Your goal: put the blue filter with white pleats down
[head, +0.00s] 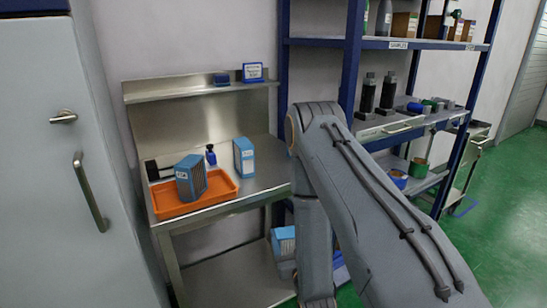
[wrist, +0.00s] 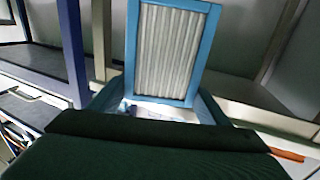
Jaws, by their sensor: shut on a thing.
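The blue filter with white pleats (wrist: 170,50) stands out large in the wrist view, its pleated face towards the camera. My gripper (wrist: 160,118) is shut on it; a dark block fills the bottom of that view and hides the contact. In the head view a blue and white piece (head: 283,241), apparently the held filter, shows beside my arm, in front of the bench and below its top. My arm hides most of the gripper there. Nothing under the filter is clearly seen.
A steel bench (head: 262,184) holds an orange tray (head: 222,194) with a blue, dark-pleated filter (head: 190,178). A blue box (head: 244,157) and a small blue bottle (head: 211,155) stand behind. A loaded shelf rack (head: 352,70) is right; a cabinet (head: 50,150) is left. The bench's front right is bare.

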